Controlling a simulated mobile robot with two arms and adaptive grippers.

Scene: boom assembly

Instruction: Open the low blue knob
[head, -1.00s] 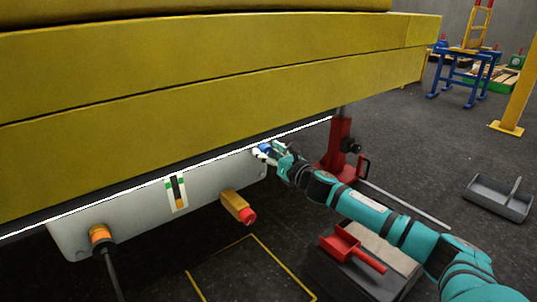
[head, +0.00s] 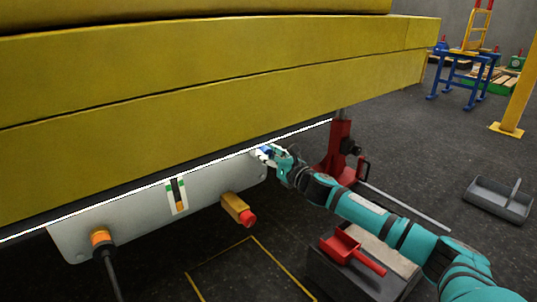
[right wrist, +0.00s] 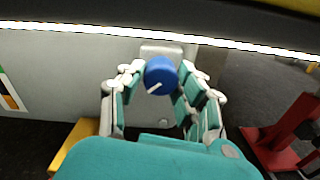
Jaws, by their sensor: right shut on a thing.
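The low blue knob (right wrist: 161,75) sits on the right end of a grey panel (head: 130,208) under the yellow boom. A white line on its face slants down to the left in the right wrist view. My right gripper (right wrist: 158,84) has its fingers on both sides of the knob and is shut on it. In the head view the gripper (head: 268,152) largely covers the knob, with a bit of blue showing. My left gripper is not in view.
The yellow boom (head: 220,92) hangs just above the panel. A yellow valve with a red end (head: 238,209), a gauge strip (head: 177,194) and an orange cable fitting (head: 101,237) are on the panel. A red jack (head: 340,150) stands right of the gripper.

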